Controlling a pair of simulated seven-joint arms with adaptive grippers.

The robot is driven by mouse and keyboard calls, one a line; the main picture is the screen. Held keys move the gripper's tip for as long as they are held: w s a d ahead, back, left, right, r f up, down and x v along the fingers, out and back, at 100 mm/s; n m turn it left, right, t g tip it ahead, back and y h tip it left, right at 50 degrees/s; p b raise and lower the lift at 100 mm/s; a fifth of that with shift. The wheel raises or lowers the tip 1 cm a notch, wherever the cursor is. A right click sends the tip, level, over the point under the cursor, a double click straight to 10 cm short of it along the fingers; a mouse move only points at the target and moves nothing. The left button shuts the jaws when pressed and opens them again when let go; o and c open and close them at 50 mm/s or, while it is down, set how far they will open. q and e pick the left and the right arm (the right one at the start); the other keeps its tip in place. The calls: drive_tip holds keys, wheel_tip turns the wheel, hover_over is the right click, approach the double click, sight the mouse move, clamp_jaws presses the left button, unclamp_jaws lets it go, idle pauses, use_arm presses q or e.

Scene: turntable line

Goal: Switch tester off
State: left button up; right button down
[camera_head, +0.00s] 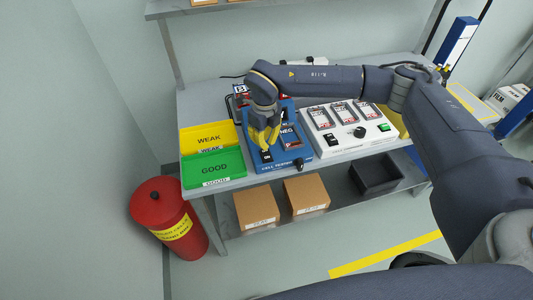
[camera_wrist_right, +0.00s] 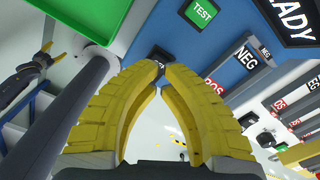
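The blue cell tester (camera_head: 297,157) lies on the bench, with a red-and-black rocker (camera_head: 291,141) on its right part. My right gripper (camera_head: 266,146) points down over its front left part, next to a black switch (camera_head: 267,156). In the right wrist view the yellow fingers (camera_wrist_right: 160,78) meet at their tips, with nothing seen between them. The black switch (camera_wrist_right: 160,54) is just beyond the tips; I cannot tell whether they touch it. A green TEST label (camera_wrist_right: 202,11) is beside it. A dark arm with yellow parts (camera_wrist_right: 35,68), probably my left one, shows small at the left.
Green GOOD (camera_head: 214,167) and yellow WEAK (camera_head: 208,138) trays stand left of the tester. A white charger-like unit (camera_head: 345,141) with cells stands to its right. A red bin (camera_head: 160,205) is on the floor; boxes (camera_head: 256,208) are on the lower shelf.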

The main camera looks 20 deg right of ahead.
drive_tip(key=shift+f, duration=1.95)
idle(1.1)
drive_tip(key=shift+r, duration=3.55)
